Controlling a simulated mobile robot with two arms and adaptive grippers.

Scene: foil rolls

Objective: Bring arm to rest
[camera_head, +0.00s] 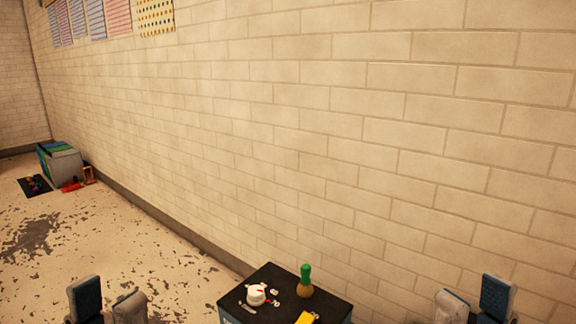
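My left gripper (108,294) shows at the bottom left edge, its two fingertips pointing up and standing apart with nothing between them. My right gripper (474,298) shows at the bottom right edge in the same way, fingertips apart and empty. Both are well clear of the table and of the wall. The rest of both arms is below the frame and hidden. No foil roll can be made out.
A small black-topped table (285,284) stands against the brick wall between my grippers. On it are a white round object (256,295), a green-and-brown bottle-like object (305,281) and a yellow item (306,317). A grey box (66,165) stands far left. The worn floor (150,255) is mostly clear.

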